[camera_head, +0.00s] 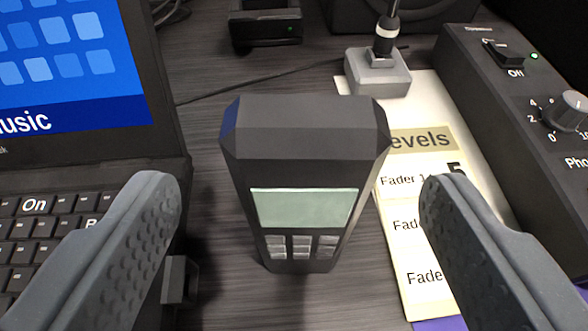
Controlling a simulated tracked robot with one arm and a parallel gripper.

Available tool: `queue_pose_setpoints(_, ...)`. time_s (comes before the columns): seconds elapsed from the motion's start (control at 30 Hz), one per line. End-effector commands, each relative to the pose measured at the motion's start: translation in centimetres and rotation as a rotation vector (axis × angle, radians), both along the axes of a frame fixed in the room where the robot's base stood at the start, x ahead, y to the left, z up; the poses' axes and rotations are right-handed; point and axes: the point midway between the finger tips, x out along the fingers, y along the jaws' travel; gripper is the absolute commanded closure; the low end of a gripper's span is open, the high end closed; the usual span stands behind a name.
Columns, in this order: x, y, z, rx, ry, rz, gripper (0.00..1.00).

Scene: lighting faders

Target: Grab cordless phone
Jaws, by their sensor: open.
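The cordless phone (302,180) is dark grey with a pale green screen and light keys. It stands upright in the middle of the view, its top towards me and its lower end narrowing below. My gripper (297,190) is open, with one grey padded finger on each side of the phone. Gaps show between the phone and both fingers, so neither appears to touch it. The phone's back and the spot where its base meets the table are partly hidden.
A laptop (85,185) is on the left. A paper fader list (412,235) lies right of the phone, with a microphone base (377,75) behind. A control box (525,110) with a switch and knob is at right. A black cradle-like box (265,22) stands behind. The dark wood table (215,85) shows between.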

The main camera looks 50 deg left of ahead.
Motion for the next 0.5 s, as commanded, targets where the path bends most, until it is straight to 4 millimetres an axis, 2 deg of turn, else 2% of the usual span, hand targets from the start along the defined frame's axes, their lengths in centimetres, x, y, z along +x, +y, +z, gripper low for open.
queue_pose_setpoints(0.27,1.0,1.0,-0.3,0.000,-0.004,0.001,0.29)
queue_pose_setpoints(0.5,3.2,3.3,-1.2,0.001,-0.003,0.001,0.29)
